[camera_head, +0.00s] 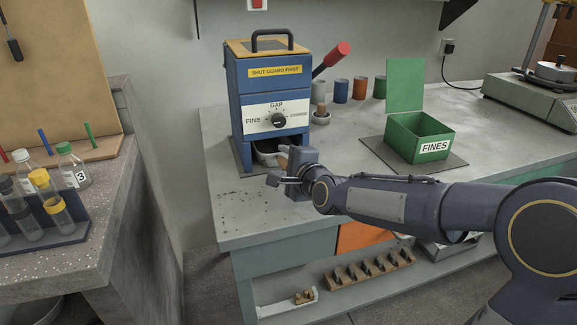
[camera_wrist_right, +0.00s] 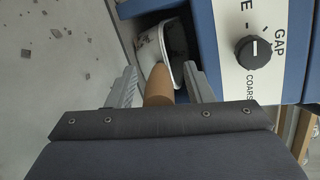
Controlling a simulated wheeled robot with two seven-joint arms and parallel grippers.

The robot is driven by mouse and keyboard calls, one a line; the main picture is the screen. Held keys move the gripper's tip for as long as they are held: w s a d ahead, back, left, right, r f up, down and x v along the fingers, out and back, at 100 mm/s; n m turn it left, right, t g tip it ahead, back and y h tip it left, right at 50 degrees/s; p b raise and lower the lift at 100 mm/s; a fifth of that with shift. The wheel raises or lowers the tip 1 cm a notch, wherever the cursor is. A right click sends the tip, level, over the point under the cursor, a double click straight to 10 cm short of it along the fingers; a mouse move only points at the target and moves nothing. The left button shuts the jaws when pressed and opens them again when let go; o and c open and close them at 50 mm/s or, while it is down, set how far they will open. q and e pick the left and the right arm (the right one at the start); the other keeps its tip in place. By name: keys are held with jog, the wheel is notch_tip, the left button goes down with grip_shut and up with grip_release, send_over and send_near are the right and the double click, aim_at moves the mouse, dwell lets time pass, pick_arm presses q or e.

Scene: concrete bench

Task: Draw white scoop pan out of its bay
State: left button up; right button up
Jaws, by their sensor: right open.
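The white scoop pan (camera_head: 267,157) sits in the dark bay at the foot of the blue machine (camera_head: 240,110), mostly hidden by the housing and my gripper. In the right wrist view the pan (camera_wrist_right: 151,45) shows its pale rim and dark inside, with a tan round handle (camera_wrist_right: 159,84) pointing towards my palm. My right gripper (camera_head: 279,172) is at the front of the bay. In the wrist view its fingers (camera_wrist_right: 161,78) are open, one on each side of the handle, with a visible gap at least on the left. My left gripper is not in view.
Dark crumbs lie on the bench (camera_head: 235,215) left of my gripper. A red-knobbed lever (camera_head: 336,54) sticks out right of the machine. A green open FINES box (camera_head: 420,138) stands farther right. A rack of tubes (camera_head: 45,235) is on the left counter.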

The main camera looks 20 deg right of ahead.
grip_shut()
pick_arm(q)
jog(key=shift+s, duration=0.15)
pick_arm(e)
jog(key=shift+s, duration=0.2)
